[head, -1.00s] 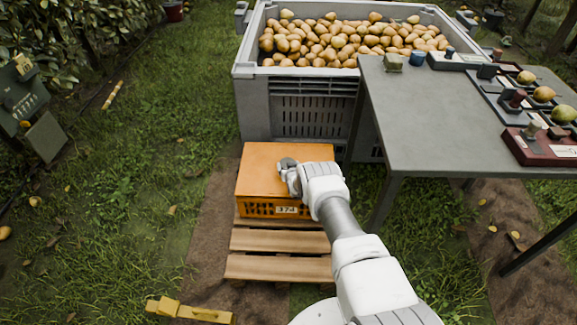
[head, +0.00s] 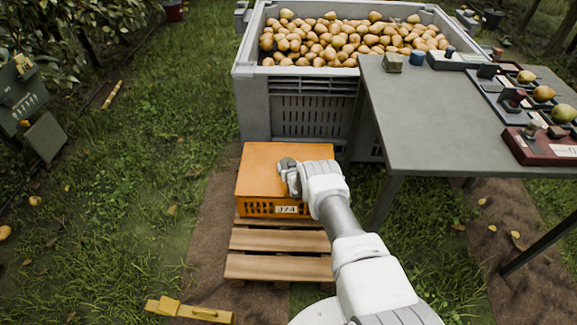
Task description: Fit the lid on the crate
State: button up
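An orange crate (head: 262,209) stands on a wooden pallet (head: 278,240) in the head view. Its front has slots and a white label that seems to read 374. A flat orange lid (head: 262,165) covers its top, and its edges look lined up with the crate walls. I cannot tell whether it is fully seated. My gripper (head: 286,165) is over the middle of the lid, at or just above its surface. The fingertips are small and partly hidden by the wrist, so I cannot tell whether they are open or shut.
A large grey bin (head: 250,110) full of pears stands behind the crate. A grey table (head: 440,120) with pears and several instruments is at the right. A yellow tool (head: 190,311) lies at the bottom left. Grass is open on the left.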

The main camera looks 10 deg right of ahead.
jog(key=shift+f, duration=0.55)
jog(key=o, duration=1.4)
jog(key=shift+o, duration=0.2)
jog(key=shift+f, duration=0.1)
jog(key=shift+s, duration=0.1)
jog(key=shift+s+r+p, duration=0.35)
jog(key=shift+r+p, duration=0.15)
jog(key=shift+p, duration=0.4)
jog(key=p+v, duration=0.4)
jog(key=p, duration=0.1)
jog(key=shift+s+r, duration=0.1)
jog(key=shift+s, duration=0.1)
jog(key=p+v, duration=0.5)
jog(key=shift+p, duration=0.3)
jog(key=shift+s, duration=0.25)
